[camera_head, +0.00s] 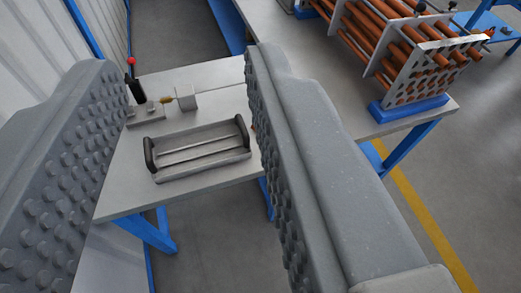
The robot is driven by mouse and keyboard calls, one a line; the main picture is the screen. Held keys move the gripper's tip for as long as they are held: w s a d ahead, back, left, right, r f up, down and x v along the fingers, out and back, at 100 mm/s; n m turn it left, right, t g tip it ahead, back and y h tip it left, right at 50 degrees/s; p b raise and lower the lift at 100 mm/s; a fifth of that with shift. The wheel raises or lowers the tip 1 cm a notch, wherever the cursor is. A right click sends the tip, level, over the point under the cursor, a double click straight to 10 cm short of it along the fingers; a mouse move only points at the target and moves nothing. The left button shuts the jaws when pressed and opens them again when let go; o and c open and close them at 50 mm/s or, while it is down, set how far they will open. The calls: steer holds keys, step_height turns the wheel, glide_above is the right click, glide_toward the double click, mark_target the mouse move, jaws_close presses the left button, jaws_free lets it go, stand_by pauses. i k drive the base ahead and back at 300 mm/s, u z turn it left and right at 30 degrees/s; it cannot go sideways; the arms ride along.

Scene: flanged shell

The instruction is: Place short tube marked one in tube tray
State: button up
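My gripper (178,68) is open, its two grey studded fingers wide apart with no object between them. A grey tray with black end handles (204,170), likely the tube tray, lies on the light table and shows in the gap between the fingers, beyond and below them. Pale lengthwise bars or ridges run along its inside; no copper tube shows in it. Several copper-coloured tubes (375,38) sit in a flanged bundle at the upper right. I see no tube with a readable mark one.
A fixture with a black, red-knobbed handle (135,88) and a pale block (187,98) stand behind the tray. The bundle's perforated end plate (434,68) rests on a blue support (408,108). A corrugated wall (40,45) is at left; open floor lies at right.

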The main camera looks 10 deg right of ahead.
mark_target(200, 152)
steer(key=z, duration=0.3)
steer(key=i, duration=0.95)
steer(key=u, duration=0.05)
